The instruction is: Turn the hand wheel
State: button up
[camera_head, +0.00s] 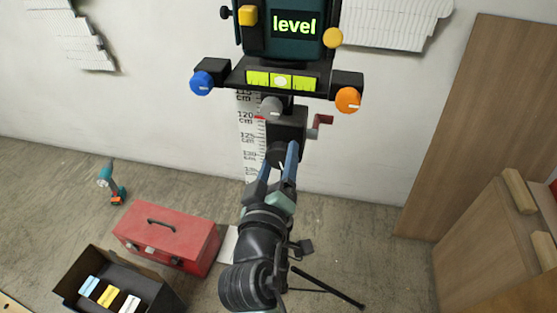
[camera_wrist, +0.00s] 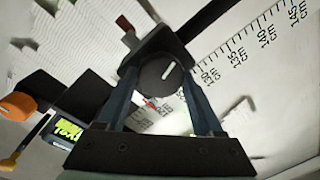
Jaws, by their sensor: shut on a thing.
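The hand wheel (camera_head: 281,152) is a round black knob on the front of a black block, below the levelling instrument. In the wrist view the hand wheel (camera_wrist: 160,74) shows a short white mark on its face. My gripper (camera_head: 278,163) reaches up to it from below, and its blue fingers are shut on the wheel, one on each side. The wrist view also shows my gripper (camera_wrist: 160,88). The fingers hide part of the wheel's rim.
The instrument has a green "level" display (camera_head: 295,25), a blue knob (camera_head: 201,83), an orange knob (camera_head: 347,99) and a red crank (camera_head: 322,123). A scale (camera_head: 249,145) runs down behind. A red toolbox (camera_head: 170,225), open box (camera_head: 75,300) and drill (camera_head: 110,182) are lower left.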

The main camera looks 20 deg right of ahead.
jog(key=o, duration=1.4)
jog(key=shift+a, duration=0.1)
jog(key=shift+b+v, duration=0.7)
jog(key=shift+v, duration=5.75)
